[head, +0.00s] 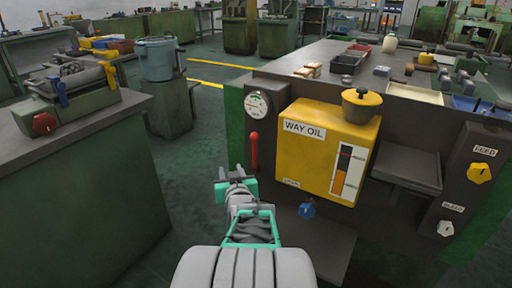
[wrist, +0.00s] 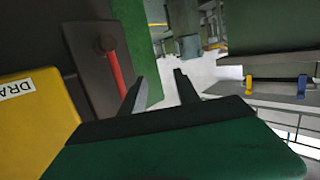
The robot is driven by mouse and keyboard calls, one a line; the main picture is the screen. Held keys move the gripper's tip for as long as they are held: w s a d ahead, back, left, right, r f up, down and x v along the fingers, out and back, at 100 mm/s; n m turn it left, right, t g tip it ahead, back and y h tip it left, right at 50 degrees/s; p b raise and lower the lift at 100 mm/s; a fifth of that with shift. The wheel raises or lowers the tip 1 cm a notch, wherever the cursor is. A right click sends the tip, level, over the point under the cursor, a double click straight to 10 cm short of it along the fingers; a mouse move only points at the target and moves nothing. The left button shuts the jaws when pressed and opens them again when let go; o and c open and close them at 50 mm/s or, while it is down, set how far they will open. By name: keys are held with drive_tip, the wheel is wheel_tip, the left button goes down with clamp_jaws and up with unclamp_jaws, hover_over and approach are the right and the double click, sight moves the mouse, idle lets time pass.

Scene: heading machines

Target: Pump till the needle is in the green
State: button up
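A round white gauge (head: 257,105) is on the machine's front panel in the head view. It shows small green and red marks, but the needle is too small to read surely. Below it a red pump lever (head: 254,152) hangs down from its pivot. The lever also shows in the wrist view (wrist: 115,70), left of my fingers and apart from them. A yellow way oil tank (head: 318,145) with a sight strip stands right of the lever. My gripper (head: 231,173) is below and left of the lever. Its two fingers (wrist: 157,80) are apart with nothing between them.
A blue knob (head: 307,210) sits below the tank. Yellow feed (head: 480,173) and grey (head: 445,229) knobs are on the right panel. A green cabinet (head: 75,185) stands at left. Floor (head: 208,135) is clear between cabinet and machine.

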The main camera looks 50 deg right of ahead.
sight(254, 144)
drive_tip(key=s+d+r+m+h, duration=0.2)
drive_tip(key=s+d+r+h, duration=0.1)
drive_tip(key=s+d, duration=0.2)
drive_tip(key=shift+g+h, duration=0.3)
drive_tip(key=x, duration=0.4)
drive_tip(key=b+x, duration=0.1)
drive_tip(key=x, duration=0.2)
drive_tip(key=shift+d+r, duration=0.1)
drive_tip(key=shift+d, duration=0.45)
clamp_jaws()
drive_tip(key=shift+r, duration=0.15)
